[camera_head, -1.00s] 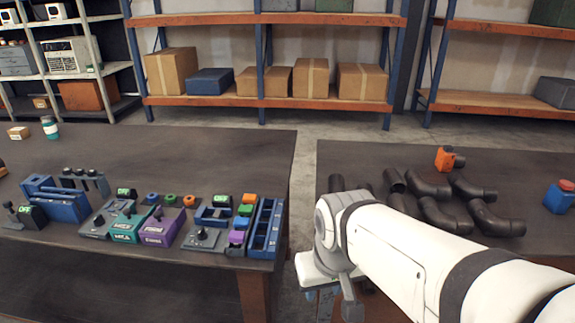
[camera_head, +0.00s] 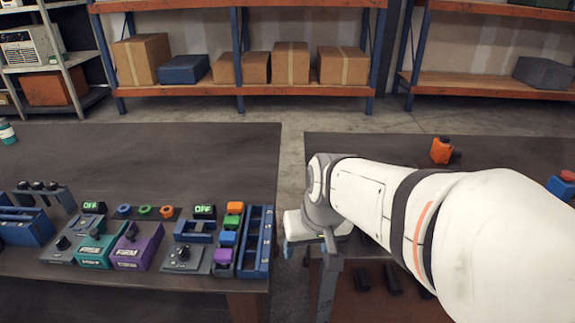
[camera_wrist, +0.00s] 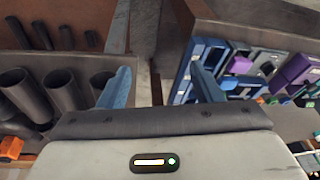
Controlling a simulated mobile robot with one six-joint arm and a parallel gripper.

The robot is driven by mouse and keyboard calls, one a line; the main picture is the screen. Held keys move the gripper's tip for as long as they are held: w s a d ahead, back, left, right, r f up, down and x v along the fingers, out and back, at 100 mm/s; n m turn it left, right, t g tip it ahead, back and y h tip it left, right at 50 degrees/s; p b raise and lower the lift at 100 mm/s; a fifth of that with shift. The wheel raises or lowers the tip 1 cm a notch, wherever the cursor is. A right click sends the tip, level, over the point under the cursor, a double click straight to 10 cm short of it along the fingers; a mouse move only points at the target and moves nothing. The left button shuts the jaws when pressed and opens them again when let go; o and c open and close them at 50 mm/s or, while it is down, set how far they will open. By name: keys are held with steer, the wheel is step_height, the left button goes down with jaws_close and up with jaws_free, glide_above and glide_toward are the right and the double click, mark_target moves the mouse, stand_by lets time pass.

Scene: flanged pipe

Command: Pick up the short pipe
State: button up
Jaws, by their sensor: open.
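Several dark pipes show at the left of the wrist view, among them one open-ended pipe (camera_wrist: 62,92) close to my left finger and another (camera_wrist: 24,94) farther left. Smaller dark pipes (camera_wrist: 66,37) lie on a lower shelf. I cannot tell which one is the short pipe. My gripper (camera_wrist: 162,78) is open, with nothing between its two blue fingers. It hangs over the gap between the two tables. In the head view my arm hides the pipes on the right table top; dark pipes (camera_head: 392,279) show on its lower shelf.
The left table (camera_head: 150,165) carries blue, purple and teal devices and a blue tray (camera_head: 258,240) at its right edge. The right table (camera_head: 350,146) holds an orange item (camera_head: 441,150) and a blue-red item (camera_head: 562,186). Shelves with boxes (camera_head: 290,62) stand behind.

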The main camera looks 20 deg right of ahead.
steer(key=w+d+f+m+t, duration=0.1)
steer(key=w+d+f, duration=0.1)
steer(key=w+d, duration=0.3)
steer(key=w+d+f+m+t+b, duration=0.1)
steer(key=w+d+f, duration=0.1)
steer(key=w+d, duration=0.3)
steer(key=w+d+f+m+t, duration=0.1)
steer(key=w+d+m, duration=0.1)
steer(key=w+d, duration=0.3)
steer(key=shift+w+d+f+b, duration=0.15)
steer(key=shift+w+d+f, duration=0.05)
steer(key=shift+w, duration=0.4)
steer(key=shift+w+d+f+b, duration=0.15)
steer(key=shift+w+d+f, duration=0.05)
steer(key=shift+w, duration=0.4)
steer(key=shift+w+d+f, duration=0.15)
steer(key=shift+w+f, duration=0.05)
steer(key=shift+f, duration=0.05)
steer(key=x, duration=0.7)
steer(key=shift+w, duration=0.2)
steer(key=shift+c, duration=0.6)
steer(key=shift+r, duration=0.1)
steer(key=c, duration=1.1)
